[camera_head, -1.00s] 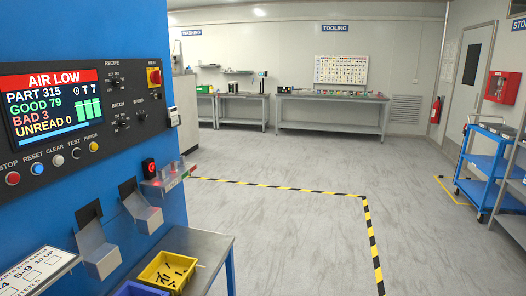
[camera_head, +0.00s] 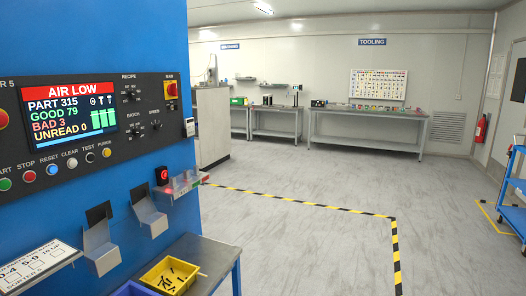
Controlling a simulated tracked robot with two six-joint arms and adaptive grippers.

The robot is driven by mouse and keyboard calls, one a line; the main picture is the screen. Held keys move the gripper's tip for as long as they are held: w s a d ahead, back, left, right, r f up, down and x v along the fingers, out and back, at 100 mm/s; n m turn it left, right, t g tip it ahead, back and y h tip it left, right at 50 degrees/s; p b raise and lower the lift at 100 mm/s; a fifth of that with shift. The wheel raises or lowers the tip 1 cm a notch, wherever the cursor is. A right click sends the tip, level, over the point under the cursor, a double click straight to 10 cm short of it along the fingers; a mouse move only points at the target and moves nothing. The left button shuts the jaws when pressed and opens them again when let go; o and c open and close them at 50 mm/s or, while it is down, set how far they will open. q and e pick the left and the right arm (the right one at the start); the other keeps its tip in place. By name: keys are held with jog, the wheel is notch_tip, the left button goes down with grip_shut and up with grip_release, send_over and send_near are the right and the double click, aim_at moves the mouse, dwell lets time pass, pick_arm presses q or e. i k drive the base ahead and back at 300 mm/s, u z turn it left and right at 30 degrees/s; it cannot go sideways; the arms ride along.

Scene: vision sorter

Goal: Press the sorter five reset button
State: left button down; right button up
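The blue sorter machine (camera_head: 95,40) fills the left of the head view, with "R 5" readable at the panel's top left edge. Its dark control panel (camera_head: 140,140) carries a screen (camera_head: 69,113) reading AIR LOW, PART 315, GOOD 79, BAD 3, UNREAD 0. Below the screen is a row of small round buttons. The reset button (camera_head: 52,169) is blue, under the label RESET, between the red stop button (camera_head: 29,176) and the white clear button (camera_head: 71,163). Neither of my grippers is in view.
A low table (camera_head: 218,248) with a yellow bin (camera_head: 170,275) stands below the chutes. A sign shelf (camera_head: 45,268) juts out at lower left. Black-yellow floor tape (camera_head: 300,202) bounds open floor to the right. A blue cart (camera_head: 512,190) stands at the right edge.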

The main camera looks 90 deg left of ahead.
aim_at(52, 169)
jog(key=z, duration=0.15)
jog(key=i, duration=0.25)
jog(key=u, duration=3.05)
jog(key=i, duration=0.2)
jog(key=u, duration=1.2)
jog(key=k, duration=1.3)
jog(key=u, duration=0.35)
jog(key=i, duration=1.85)
jog(key=z, duration=0.35)
